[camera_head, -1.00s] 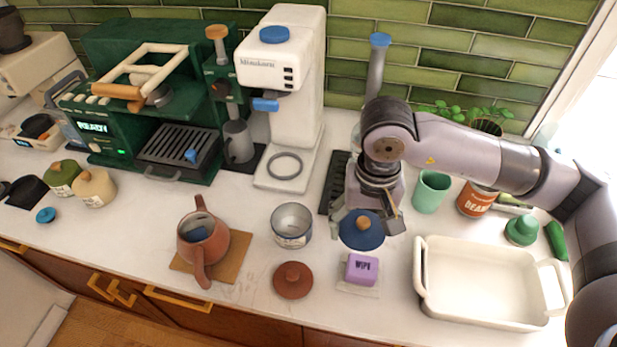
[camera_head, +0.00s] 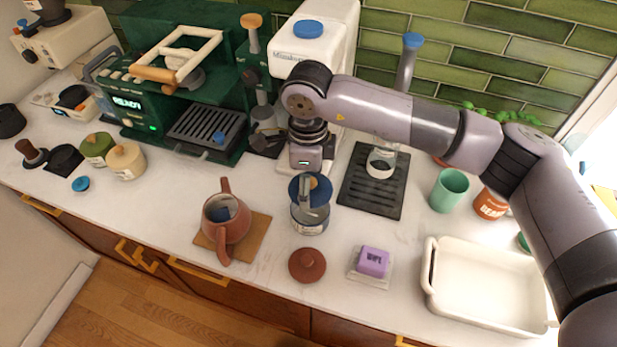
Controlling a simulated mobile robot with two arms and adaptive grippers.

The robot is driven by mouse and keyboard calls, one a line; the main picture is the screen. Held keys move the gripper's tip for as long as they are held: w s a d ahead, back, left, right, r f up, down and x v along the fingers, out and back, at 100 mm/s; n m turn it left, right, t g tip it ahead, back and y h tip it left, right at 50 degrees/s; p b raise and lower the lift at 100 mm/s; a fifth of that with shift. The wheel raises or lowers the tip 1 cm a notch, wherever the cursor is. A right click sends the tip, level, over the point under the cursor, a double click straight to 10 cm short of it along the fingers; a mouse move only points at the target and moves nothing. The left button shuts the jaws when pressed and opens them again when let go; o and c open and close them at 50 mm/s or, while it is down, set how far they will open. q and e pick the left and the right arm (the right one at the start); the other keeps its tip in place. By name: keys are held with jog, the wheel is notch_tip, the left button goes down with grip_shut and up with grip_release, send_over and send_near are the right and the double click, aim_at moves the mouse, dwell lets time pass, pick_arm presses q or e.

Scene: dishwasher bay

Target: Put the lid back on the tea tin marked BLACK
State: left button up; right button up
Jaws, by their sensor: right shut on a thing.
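The open tea tin (camera_head: 309,223) is a grey metal can with a pale label, standing on the counter right of the teapot; its wording is too small to read. My right gripper (camera_head: 314,194) is shut on the round blue lid (camera_head: 297,189), by its knob as far as I can see. The lid is over the tin and hides much of its mouth. I cannot tell whether lid and rim touch. My left gripper is not in view.
A terracotta teapot (camera_head: 224,217) on a brown board (camera_head: 258,240) stands close left. A reddish-brown lid (camera_head: 307,265) lies in front, and a purple WIPE block (camera_head: 373,261) lies front right. A white tray (camera_head: 485,290) is at right. Green-topped (camera_head: 97,147) and cream (camera_head: 126,160) pots stand far left.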

jog(key=shift+f, duration=0.75)
notch_tip(320, 180, down, 4)
jog(key=shift+r+b, duration=0.25)
jog(key=shift+b, duration=0.95)
jog(key=shift+f+b, duration=0.4)
jog(key=shift+b, duration=0.05)
jog(key=shift+r+b, duration=0.1)
jog(key=shift+b, duration=0.3)
jog(key=c, duration=0.9)
jog(key=shift+b, duration=0.3)
jog(key=shift+s+r, duration=0.25)
